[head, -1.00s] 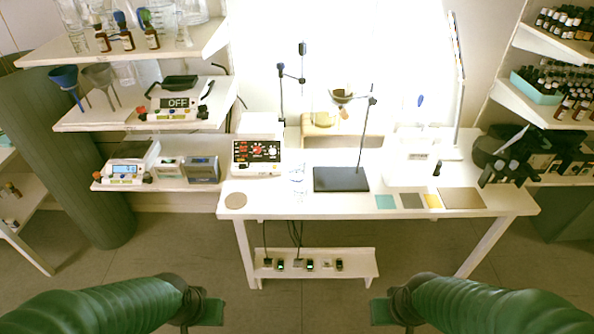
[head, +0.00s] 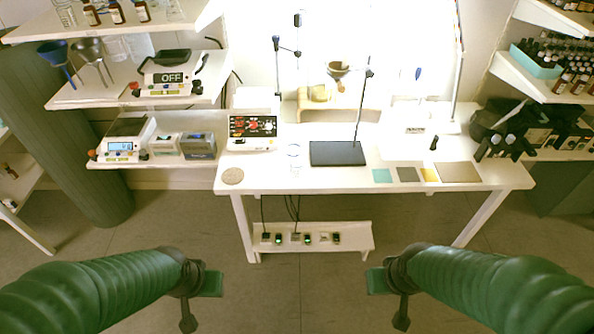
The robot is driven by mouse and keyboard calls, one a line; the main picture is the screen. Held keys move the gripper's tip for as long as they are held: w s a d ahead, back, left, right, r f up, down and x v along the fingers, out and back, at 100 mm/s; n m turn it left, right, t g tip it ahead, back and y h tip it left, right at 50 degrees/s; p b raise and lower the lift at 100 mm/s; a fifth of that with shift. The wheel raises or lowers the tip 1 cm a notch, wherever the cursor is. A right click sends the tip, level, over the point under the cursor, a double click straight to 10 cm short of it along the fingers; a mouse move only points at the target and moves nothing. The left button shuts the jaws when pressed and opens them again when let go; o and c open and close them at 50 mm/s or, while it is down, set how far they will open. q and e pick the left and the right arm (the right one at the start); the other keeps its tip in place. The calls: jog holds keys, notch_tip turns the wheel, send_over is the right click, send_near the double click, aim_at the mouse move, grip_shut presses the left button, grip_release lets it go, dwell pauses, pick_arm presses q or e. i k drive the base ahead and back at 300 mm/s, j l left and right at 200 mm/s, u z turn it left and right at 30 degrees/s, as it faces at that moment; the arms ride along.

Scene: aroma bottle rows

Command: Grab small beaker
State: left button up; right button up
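A small clear glass vessel (head: 294,153), seemingly a small beaker, stands on the white table, just left of the black stand base (head: 338,153). Its outline is faint against the white top. Other clear glassware (head: 66,14) stands on the upper left shelf, cut by the frame's top. My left gripper (head: 205,290) and my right gripper (head: 384,290) are low in the view, in front of the table and well apart from the glass. Nothing shows held in either one, but their finger openings cannot be made out.
The white table (head: 290,181) holds a control box (head: 252,132) with red knobs, a round cork-like disc (head: 232,176) and flat coloured squares (head: 382,176) along the front. Open floor lies before the table.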

aim_at(297, 165)
jog(key=i+j+u, duration=0.25)
jog(key=i, duration=0.55)
jog(key=i+u, duration=0.2)
jog(key=i, duration=0.55)
